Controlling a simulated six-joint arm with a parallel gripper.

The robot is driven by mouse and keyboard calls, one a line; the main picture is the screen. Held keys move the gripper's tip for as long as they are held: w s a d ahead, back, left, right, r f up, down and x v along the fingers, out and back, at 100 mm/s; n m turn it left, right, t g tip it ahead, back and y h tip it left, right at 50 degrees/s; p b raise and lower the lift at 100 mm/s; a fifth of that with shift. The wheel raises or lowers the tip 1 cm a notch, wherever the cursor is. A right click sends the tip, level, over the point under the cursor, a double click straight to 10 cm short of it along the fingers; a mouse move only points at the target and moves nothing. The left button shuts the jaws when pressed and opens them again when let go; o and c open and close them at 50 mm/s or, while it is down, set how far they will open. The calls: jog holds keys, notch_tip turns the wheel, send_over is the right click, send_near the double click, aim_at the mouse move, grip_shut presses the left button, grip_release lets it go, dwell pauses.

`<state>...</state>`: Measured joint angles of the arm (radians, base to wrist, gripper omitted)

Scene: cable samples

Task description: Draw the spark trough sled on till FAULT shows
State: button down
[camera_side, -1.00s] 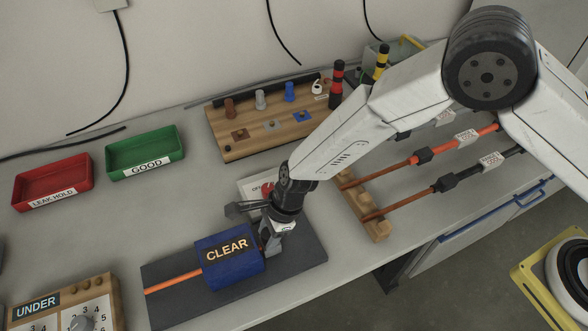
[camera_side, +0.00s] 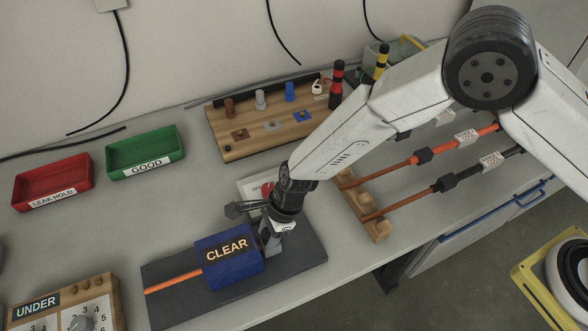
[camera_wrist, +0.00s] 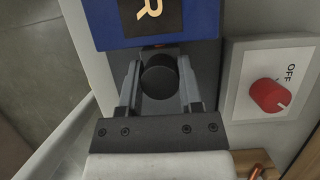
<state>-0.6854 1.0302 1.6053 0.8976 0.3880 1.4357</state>
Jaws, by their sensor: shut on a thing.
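The blue sled (camera_side: 229,257) sits on a dark base plate (camera_side: 180,307) and its sign reads CLEAR. An orange cable (camera_side: 173,283) comes out of its left side. My gripper (camera_side: 268,245) is at the sled's right side. In the wrist view my gripper (camera_wrist: 160,85) is shut on a round black knob (camera_wrist: 159,77), with a finger on each side. The knob is just in front of the blue sled (camera_wrist: 150,22), whose sign is partly cut off there.
A switch box (camera_wrist: 271,85) with a red knob marked OFF stands close beside the base plate. Red LEAK HOLD (camera_side: 50,184) and green GOOD (camera_side: 144,153) trays lie at the left. A wooden dial box (camera_side: 66,306) marked UNDER is at front left. Cable samples rest on a wooden rack (camera_side: 365,212) at right.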

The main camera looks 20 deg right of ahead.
dwell(0.3)
jog(key=shift+d, duration=0.8)
jog(key=shift+c, duration=1.3)
grip_release()
jog(key=shift+r, duration=0.1)
jog(key=v, duration=0.7)
jog(key=shift+d+r, duration=0.2)
jog(key=shift+r, duration=0.05)
